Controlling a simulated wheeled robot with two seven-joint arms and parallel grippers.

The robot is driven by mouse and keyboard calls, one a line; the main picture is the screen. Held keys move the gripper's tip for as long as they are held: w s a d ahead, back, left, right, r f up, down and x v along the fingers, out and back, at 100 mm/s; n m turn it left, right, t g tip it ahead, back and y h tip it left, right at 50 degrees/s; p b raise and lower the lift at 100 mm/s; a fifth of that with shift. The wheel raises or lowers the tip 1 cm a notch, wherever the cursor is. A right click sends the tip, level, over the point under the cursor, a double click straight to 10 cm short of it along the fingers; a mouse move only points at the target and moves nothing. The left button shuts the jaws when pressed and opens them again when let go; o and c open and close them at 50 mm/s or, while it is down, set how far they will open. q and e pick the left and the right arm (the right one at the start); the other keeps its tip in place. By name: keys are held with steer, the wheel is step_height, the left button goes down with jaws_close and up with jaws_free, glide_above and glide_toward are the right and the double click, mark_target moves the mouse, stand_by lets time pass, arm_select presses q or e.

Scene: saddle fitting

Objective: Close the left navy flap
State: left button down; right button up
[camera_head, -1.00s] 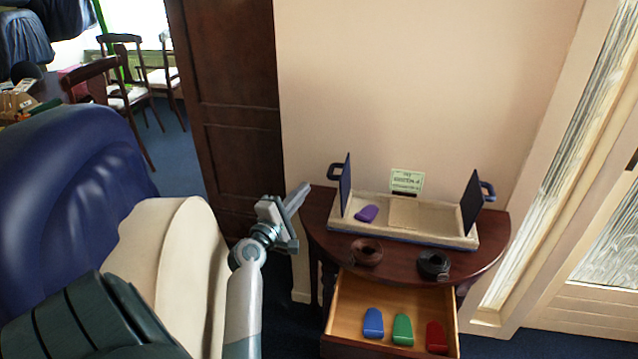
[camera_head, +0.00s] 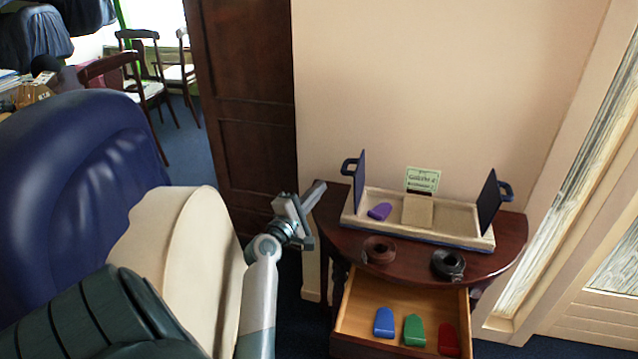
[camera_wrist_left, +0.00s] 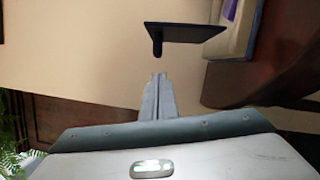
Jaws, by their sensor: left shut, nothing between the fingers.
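The left navy flap (camera_head: 359,180) stands upright, open, at the left end of a cream tray (camera_head: 452,233) on the half-round table. Its dark handle (camera_head: 347,167) sticks out to the left. In the left wrist view the flap (camera_wrist_left: 186,32) shows dark, above my fingertips, with its handle (camera_wrist_left: 157,48) pointing toward them. My left gripper (camera_head: 314,192) is shut and empty, left of the flap and apart from it; its closed fingers (camera_wrist_left: 158,78) show in the left wrist view. The right navy flap (camera_head: 489,202) also stands open. My right gripper is not in view.
A purple piece (camera_head: 380,211) lies in the tray's left part. A brown strap roll (camera_head: 379,250) and a black one (camera_head: 448,264) lie in front. The open drawer (camera_head: 345,318) holds blue, green and red pieces. A green card (camera_head: 422,180) stands behind the tray.

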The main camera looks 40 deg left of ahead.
arm_select(q)
steer(key=x, duration=0.8)
steer(key=shift+w+p, duration=0.3)
steer(key=shift+p, duration=0.15)
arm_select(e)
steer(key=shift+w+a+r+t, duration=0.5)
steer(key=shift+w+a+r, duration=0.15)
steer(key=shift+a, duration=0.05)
arm_select(q)
steer(key=shift+r, duration=0.1)
